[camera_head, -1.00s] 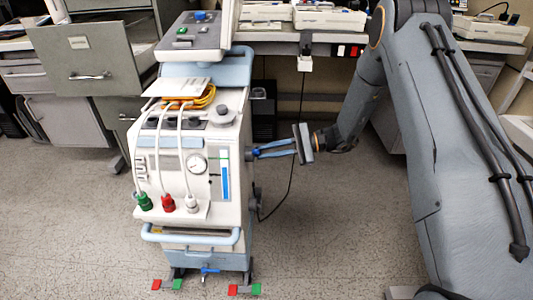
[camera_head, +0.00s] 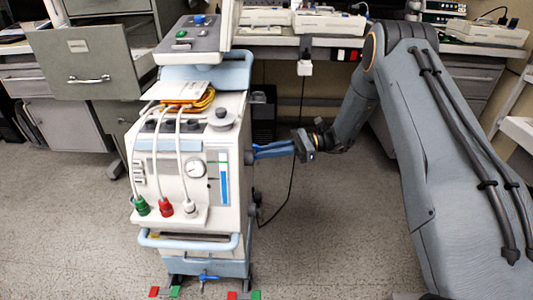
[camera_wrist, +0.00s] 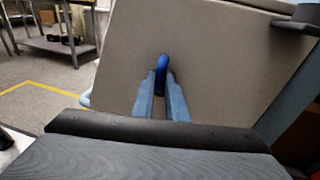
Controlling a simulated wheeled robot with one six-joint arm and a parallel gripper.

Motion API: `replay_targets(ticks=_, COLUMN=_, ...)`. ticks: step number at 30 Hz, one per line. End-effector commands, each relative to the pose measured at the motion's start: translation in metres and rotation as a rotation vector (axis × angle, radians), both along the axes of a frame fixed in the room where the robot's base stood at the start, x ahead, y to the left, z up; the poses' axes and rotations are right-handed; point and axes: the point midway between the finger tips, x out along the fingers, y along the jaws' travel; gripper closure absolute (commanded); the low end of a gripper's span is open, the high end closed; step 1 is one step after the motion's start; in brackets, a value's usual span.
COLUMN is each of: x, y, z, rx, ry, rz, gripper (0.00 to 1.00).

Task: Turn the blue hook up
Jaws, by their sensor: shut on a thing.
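The blue hook (camera_wrist: 161,75) sticks out from the flat grey-beige side panel (camera_wrist: 200,45) of the machine. In the wrist view it stands upright between my two finger tips. My gripper (camera_wrist: 159,92) is shut on it, one blue-grey finger on each side. In the head view my gripper (camera_head: 256,153) reaches in from the right to the right side of the white pump machine (camera_head: 165,165). The hook itself cannot be made out there, behind the fingers.
The machine carries white tubes, a dial and a light-blue front rail (camera_head: 190,243). A cable (camera_head: 291,190) hangs behind my gripper. A filing cabinet (camera_head: 90,60) with a pulled-out drawer stands at the back left.

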Motion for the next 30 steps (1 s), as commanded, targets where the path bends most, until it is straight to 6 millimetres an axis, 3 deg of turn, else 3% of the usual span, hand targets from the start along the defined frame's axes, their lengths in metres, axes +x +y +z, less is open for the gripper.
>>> replay_targets(ticks=16, x=0.0005, y=-0.0002, z=-0.0008, rx=0.0, ry=0.027, rz=-0.001, gripper=1.0)
replay_targets(ticks=17, x=0.0005, y=-0.0002, z=-0.0008, rx=0.0, ry=0.027, rz=-0.001, gripper=0.86)
replay_targets(ticks=20, x=0.0005, y=-0.0002, z=-0.0008, rx=0.0, ry=0.026, rz=0.0, gripper=0.69)
replay_targets(ticks=30, x=0.0011, y=-0.0026, z=-0.0001, rx=0.001, ry=0.026, rz=-0.001, gripper=0.69)
